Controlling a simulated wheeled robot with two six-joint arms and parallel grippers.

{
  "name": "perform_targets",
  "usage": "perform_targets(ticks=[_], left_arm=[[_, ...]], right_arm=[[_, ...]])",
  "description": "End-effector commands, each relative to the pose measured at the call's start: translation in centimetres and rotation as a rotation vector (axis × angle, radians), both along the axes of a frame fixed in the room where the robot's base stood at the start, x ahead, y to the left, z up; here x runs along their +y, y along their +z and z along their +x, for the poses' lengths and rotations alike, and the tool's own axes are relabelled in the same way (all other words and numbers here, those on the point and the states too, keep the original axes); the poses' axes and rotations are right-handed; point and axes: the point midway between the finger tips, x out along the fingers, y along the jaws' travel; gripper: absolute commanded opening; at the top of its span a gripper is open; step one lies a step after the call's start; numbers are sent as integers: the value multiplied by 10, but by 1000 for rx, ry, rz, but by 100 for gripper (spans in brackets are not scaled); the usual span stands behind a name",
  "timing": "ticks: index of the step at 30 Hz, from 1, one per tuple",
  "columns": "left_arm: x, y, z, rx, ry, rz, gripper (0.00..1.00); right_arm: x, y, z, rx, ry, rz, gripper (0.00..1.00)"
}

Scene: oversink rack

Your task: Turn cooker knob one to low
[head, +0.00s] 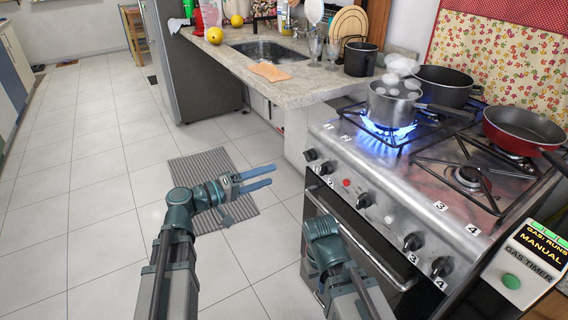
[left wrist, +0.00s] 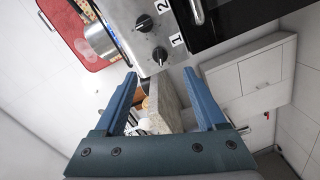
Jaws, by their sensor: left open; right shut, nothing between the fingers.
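Cooker knob one (head: 311,154) is a black knob at the far left end of the steel cooker's front panel. In the left wrist view knob one (left wrist: 159,55) sits beside a label "1", just beyond my fingertips. Its pointer setting is too small to read surely. My left gripper (head: 273,176) is open and empty, left of knob one and apart from it; the left wrist view shows its two blue fingers (left wrist: 160,73) spread. My right gripper (head: 322,230) is low in front of the oven door; its fingers are hidden, and it appears to hold nothing.
Knob two (head: 327,168) is close beside knob one. A blue flame (head: 388,130) burns under a steaming steel pot (head: 394,103). A red pan (head: 523,127) and black pot (head: 443,85) stand on the hob. The counter (head: 300,88) ends left of the cooker; open floor lies left.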

Motion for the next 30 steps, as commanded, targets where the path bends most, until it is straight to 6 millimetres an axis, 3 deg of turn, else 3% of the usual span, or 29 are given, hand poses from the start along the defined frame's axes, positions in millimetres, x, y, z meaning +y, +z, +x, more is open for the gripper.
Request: perform_targets(ticks=[5,11,30], left_arm=[[8,1,3,-15,19,-28,73],[-1,2,10,-15,17,-27,73],[-93,2,76,-14,15,-26,73]], right_arm=[[0,-5,0,0,0,0,0],[0,-5,0,0,0,0,0],[0,-5,0,0,0,0,0]])
